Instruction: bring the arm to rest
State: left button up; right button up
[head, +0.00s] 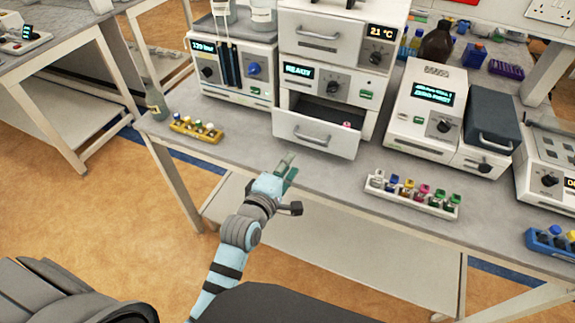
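My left arm, light blue with grey joints, reaches up from the bottom of the head view. My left gripper (288,168) is over the front edge of the grey bench (235,150), below and left of an open drawer (316,136). Its two greenish fingers look spread apart, with nothing seen between them. It appears apart from the drawer. A small pink-topped item (347,125) lies inside the drawer. My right gripper is not in view.
A yellow rack (196,129) of vials stands left on the bench. A white rack (412,196) of coloured vials stands right of the gripper, near the front edge. A white device (427,110) and a blue rack (551,243) are further right.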

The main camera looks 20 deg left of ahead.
pick_arm(q)
jog(key=shift+s, duration=0.1)
jog(key=s+a+f+m+g+y, duration=0.1)
jog(key=s+a+f+m+g, duration=0.1)
jog(key=s+f+m+g, duration=0.5)
jog(key=s+a+m+g, duration=0.1)
jog(key=s+a+m, duration=0.3)
jog(key=s, duration=0.7)
jog(key=s+a+f+m+g+y, duration=0.1)
jog(key=s+f+m+g, duration=0.25)
jog(key=s+m, duration=0.45)
jog(key=s+a+f+n+g+b, duration=0.1)
jog(key=s+f, duration=0.1)
jog(key=f, duration=0.9)
jog(key=s+a+f+g, duration=0.1)
jog(key=s+f, duration=0.2)
jog(key=f, duration=0.9)
jog(key=s+f, duration=1.1)
jog(key=s, duration=0.2)
jog(key=shift+a+f+g+b, duration=0.25)
jog(key=shift+f+g+b, duration=0.1)
jog(key=shift+g+b, duration=0.1)
